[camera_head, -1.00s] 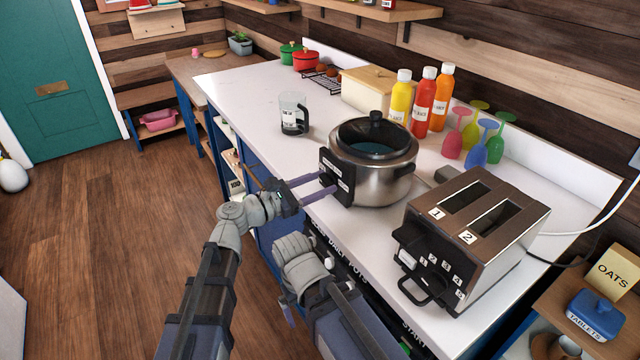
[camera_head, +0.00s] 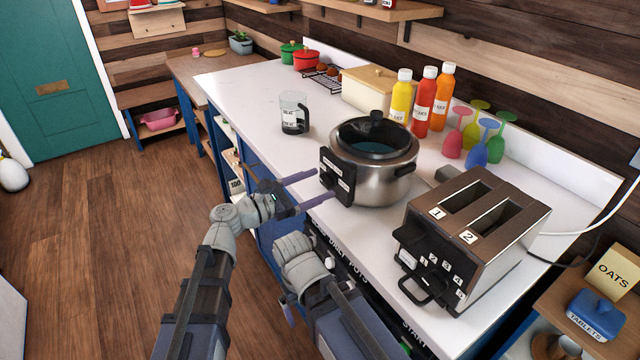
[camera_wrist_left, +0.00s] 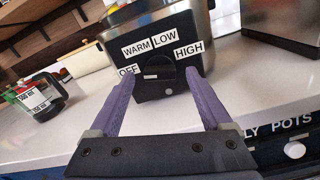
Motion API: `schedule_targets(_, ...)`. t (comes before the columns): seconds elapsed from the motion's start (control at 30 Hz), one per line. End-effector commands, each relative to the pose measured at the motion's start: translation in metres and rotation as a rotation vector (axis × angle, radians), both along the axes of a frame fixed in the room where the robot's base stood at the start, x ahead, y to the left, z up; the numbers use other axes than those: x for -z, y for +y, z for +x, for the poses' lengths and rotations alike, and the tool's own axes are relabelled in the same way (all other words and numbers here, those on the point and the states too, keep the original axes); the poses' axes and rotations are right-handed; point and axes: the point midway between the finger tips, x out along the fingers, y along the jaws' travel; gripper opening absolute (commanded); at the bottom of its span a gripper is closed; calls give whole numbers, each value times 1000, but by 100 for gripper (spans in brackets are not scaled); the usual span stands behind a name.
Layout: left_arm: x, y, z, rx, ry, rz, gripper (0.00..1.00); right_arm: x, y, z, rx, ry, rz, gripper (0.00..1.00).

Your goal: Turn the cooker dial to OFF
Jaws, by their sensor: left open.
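The cooker (camera_head: 372,165) is a round steel pot with a dark lid and a black control panel facing my left arm. In the left wrist view its dark dial (camera_wrist_left: 160,72) sits among the labels OFF, WARM, LOW and HIGH. A small white mark on the dial lies on its left side, towards OFF. My left gripper (camera_head: 323,184) is open in front of the panel, its purple fingers spread either side of the dial and seemingly clear of it. My right gripper (camera_head: 288,311) hangs low by the counter front, mostly hidden by its wrist.
A toaster (camera_head: 475,240) stands right of the cooker on the white counter (camera_head: 240,90). A glass jug (camera_head: 294,112) stands to its left. Sauce bottles (camera_head: 421,100), a bread bin (camera_head: 366,92) and coloured goblets (camera_head: 478,135) stand behind. The counter's left part is clear.

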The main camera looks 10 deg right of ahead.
Motion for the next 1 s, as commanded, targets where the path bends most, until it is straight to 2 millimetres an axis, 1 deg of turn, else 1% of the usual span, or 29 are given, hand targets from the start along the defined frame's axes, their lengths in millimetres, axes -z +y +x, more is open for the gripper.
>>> schedule_targets(0.03, 0, 10, -5, -4, 0, 0, 82, 0, 0, 0, 0, 0, 0, 100)
schedule_targets(0.2, 0, 35, -16, -3, 0, 0, 82, 0, 0, 0, 0, 0, 0, 100)
schedule_targets(0.4, 0, 55, -23, -2, 0, 0, 82, 0, 0, 0, 0, 0, 0, 100)
schedule_targets(0.53, 0, 59, -25, 0, 0, 1, 82, 0, 0, 0, 0, 0, 0, 100)
schedule_targets(0.83, 0, 58, -24, 0, 0, 0, 82, 0, 0, 0, 0, 0, 0, 100)
schedule_targets(0.93, 0, 53, -22, 1, 0, 0, 82, 0, 0, 0, 0, 0, 0, 100)
schedule_targets(1.0, 0, 46, -18, 1, 0, 0, 82, 0, 0, 0, 0, 0, 0, 100)
